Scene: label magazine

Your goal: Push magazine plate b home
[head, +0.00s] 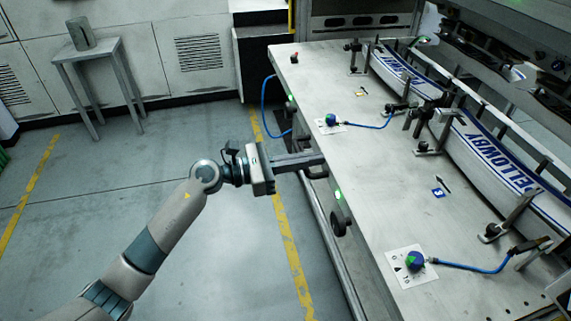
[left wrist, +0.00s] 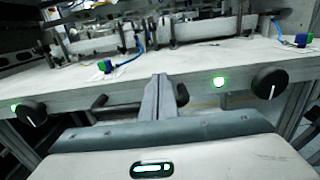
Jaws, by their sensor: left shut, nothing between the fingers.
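My left gripper (head: 322,160) reaches in from the left, its fingers together and empty, with the tips at the front edge of the machine table. It also shows in the left wrist view (left wrist: 163,80), pointing at the table front between two dark handles. One handle (left wrist: 98,103) is left of the fingers; the other (left wrist: 182,94) is close on their right, and I cannot tell whether they touch. A label stack (head: 505,170) with blue lettering stands on edge between metal posts; another (head: 400,70) stands farther back. I cannot make out which part is plate b. My right gripper is out of view.
The table top (head: 385,165) carries blue-green dials (head: 415,261) with blue hoses. Black knobs (left wrist: 270,82) and a lit green lamp (left wrist: 219,82) line its front edge. A small grey stand (head: 95,62) is far left. The floor left of the table is clear.

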